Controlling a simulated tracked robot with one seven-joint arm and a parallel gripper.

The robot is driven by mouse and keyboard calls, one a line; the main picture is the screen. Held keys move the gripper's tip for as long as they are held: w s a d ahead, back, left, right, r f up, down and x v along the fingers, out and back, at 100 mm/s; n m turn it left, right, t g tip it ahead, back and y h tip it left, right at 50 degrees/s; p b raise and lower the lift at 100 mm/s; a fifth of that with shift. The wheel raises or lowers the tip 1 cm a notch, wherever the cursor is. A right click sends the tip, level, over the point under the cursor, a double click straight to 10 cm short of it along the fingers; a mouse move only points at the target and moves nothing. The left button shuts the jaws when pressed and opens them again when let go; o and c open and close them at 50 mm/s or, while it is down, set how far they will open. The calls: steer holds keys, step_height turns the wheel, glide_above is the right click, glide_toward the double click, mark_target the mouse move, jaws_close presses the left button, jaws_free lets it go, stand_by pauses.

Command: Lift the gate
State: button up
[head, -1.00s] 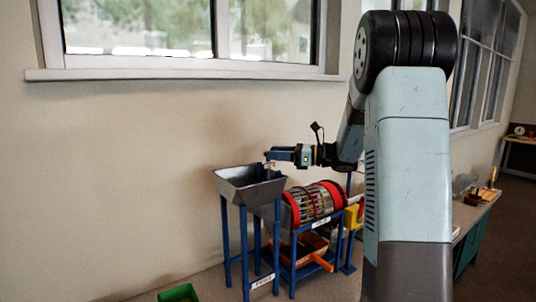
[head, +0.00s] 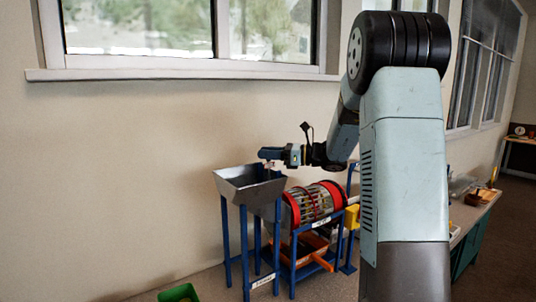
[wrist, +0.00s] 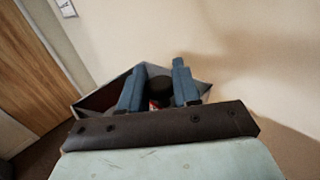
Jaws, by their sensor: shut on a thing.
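My gripper (head: 268,158) is over the grey metal hopper (head: 240,187) in the head view. In the wrist view my gripper (wrist: 158,72) has its two blue fingers on either side of a small dark-topped object (wrist: 158,83) with red and white on its side, and is shut on it. In the head view a small pale reddish bit shows under the fingertips, above the hopper's opening. The hopper's rim also shows behind the fingers in the wrist view (wrist: 103,98). I cannot make out the gate clearly in either view.
A slatted drum with red end rings (head: 315,203) lies right of the hopper on a blue frame (head: 228,240). An orange tray (head: 310,247) is below it. A green bin (head: 178,293) is on the floor. The wall is close behind. A bench (head: 470,212) stands at right.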

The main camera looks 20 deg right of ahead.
jaws_close()
steer(key=shift+r, duration=0.1)
